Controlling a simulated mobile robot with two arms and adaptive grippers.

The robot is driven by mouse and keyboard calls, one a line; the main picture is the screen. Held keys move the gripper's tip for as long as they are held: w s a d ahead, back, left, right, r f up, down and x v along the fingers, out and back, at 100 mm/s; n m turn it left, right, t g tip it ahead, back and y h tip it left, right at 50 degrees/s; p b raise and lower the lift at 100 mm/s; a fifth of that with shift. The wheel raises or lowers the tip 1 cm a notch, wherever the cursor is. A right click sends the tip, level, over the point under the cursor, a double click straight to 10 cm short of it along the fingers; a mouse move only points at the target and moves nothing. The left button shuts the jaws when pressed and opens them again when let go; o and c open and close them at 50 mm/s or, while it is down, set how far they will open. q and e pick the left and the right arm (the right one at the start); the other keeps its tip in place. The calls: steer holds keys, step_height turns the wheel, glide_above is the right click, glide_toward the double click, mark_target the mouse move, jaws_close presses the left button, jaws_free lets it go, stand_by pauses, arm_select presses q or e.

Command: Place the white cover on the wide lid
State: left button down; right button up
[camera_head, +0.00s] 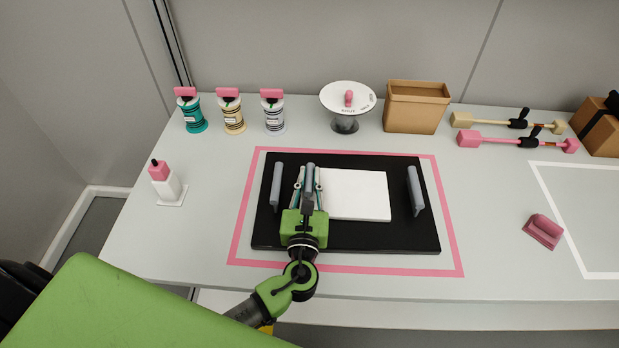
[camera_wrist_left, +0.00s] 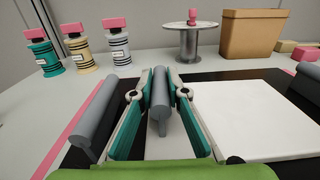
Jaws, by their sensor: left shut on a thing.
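The white cover (camera_head: 358,195) is a flat white slab over the middle of the black wide lid (camera_head: 350,240). It also shows in the left wrist view (camera_wrist_left: 262,122), right of the fingers. The lid lies flat, with a grey bar handle at its left and right ends. My left gripper (camera_head: 309,183) is at the cover's left side, its fingers shut on a grey bar handle (camera_wrist_left: 160,95) there. The fingers hide part of this handle and the cover's left edge. I cannot tell whether the cover touches the lid. My right gripper is not in view.
A pink outline (camera_head: 235,222) surrounds the lid on the pale table. Several pink-topped containers, a round white-topped stand (camera_head: 347,98) and a brown bin (camera_head: 416,107) stand behind.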

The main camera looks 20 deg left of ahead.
arm_select(q)
steer(key=c, duration=2)
jaws_free()
steer(key=b+v, duration=0.1)
steer(key=v, duration=1)
steer(key=shift+s+d+r, duration=0.1)
steer(key=shift+s+d, duration=0.05)
steer(key=shift+s, duration=0.4)
